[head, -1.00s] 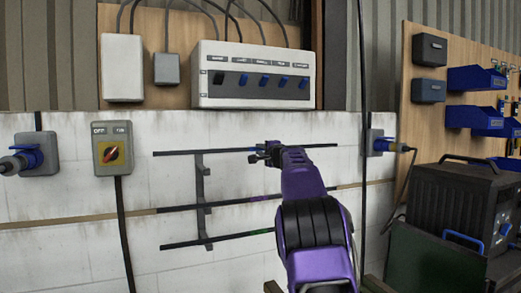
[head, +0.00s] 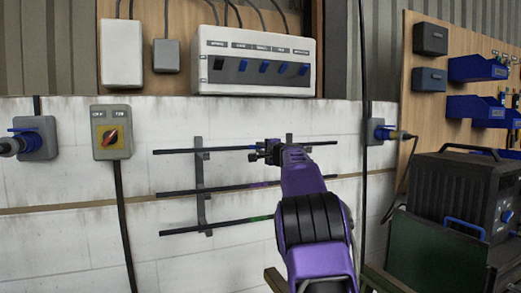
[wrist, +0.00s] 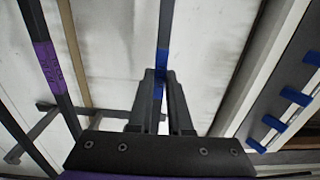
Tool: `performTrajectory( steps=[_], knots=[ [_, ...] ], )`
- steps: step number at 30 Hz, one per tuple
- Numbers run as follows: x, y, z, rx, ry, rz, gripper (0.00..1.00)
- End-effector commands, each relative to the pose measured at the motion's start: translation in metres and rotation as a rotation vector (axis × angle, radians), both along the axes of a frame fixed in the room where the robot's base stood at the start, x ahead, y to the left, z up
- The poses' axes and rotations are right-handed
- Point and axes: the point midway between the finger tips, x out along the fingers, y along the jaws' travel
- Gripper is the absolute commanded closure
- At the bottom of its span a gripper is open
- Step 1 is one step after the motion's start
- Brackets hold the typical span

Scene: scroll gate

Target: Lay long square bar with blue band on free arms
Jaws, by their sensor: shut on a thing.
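The long dark square bar with the blue band (head: 225,149) runs level across the top part of a wall rack (head: 201,180). My gripper (head: 270,152) is shut on it near the blue band, which also shows at the fingers in the wrist view (wrist: 158,86). The bar crosses the left upright a little below its top; whether it touches the top arms I cannot tell. A bar with a purple band (head: 228,188) lies on the middle arms, and one with a green band (head: 225,223) on the lower arms. My arm hides much of the right upright.
A switch box with blue switches (head: 256,67) juts from the wall above the rack. A rotary switch (head: 112,132) is to the left, and a blue socket (head: 382,131) with a cable to the right. A dark machine (head: 455,200) stands at the right.

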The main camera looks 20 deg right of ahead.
Motion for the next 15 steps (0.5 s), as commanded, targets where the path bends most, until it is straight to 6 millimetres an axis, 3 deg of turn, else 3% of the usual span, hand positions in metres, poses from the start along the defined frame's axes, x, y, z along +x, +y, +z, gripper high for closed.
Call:
performTrajectory(
  steps=[15],
  knots=[
    [-0.001, 0.0007, 0.0007, -0.001, -0.008, 0.001, 1.0]
  ],
)
